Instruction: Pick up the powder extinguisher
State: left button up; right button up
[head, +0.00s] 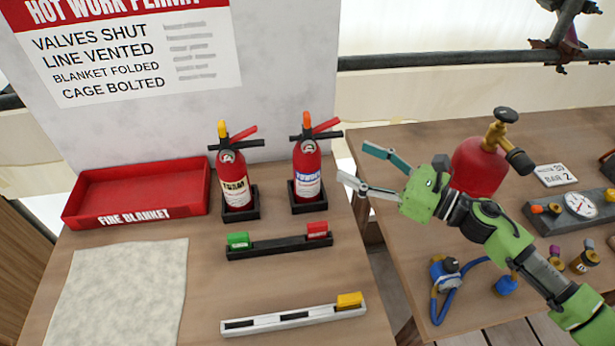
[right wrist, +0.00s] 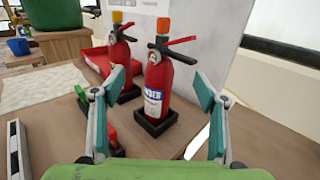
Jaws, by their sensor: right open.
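The powder extinguisher (head: 307,175) is red with a blue-lettered label and an orange top. It stands upright in a black square base on the left table, and it also shows in the right wrist view (right wrist: 157,90). My right gripper (head: 353,163) is open and empty, just right of the extinguisher in the head view. In the right wrist view the open fingers (right wrist: 160,84) frame the extinguisher from either side, with it standing beyond them. A similar extinguisher labelled foam (head: 233,182), with a yellow top, stands to its left. My left gripper is not in view.
A black rail (head: 278,246) with green and red blocks lies in front of the extinguishers. A red fire blanket tray (head: 140,186) is at left, a white board behind. A gap separates this table from the right table, which holds a red cylinder (head: 478,166).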

aim_at(319, 154)
jog(key=w+a+f, duration=0.1)
jog(key=a, duration=0.1)
jog(key=w+a+f, duration=0.1)
jog(key=w+a, duration=0.1)
jog(key=w+a+f, duration=0.1)
jog(key=w+a, duration=0.1)
jog(key=shift+a+f, duration=0.1)
jog(key=shift+a, duration=0.3)
jog(key=x, duration=0.5)
jog(key=shift+w+a+p, duration=0.15)
jog(key=shift+a+p, duration=0.15)
jog(key=shift+p, duration=0.05)
grip_shut()
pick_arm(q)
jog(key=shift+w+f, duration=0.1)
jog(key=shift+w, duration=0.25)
pick_arm(e)
jog(key=shift+r, duration=0.3)
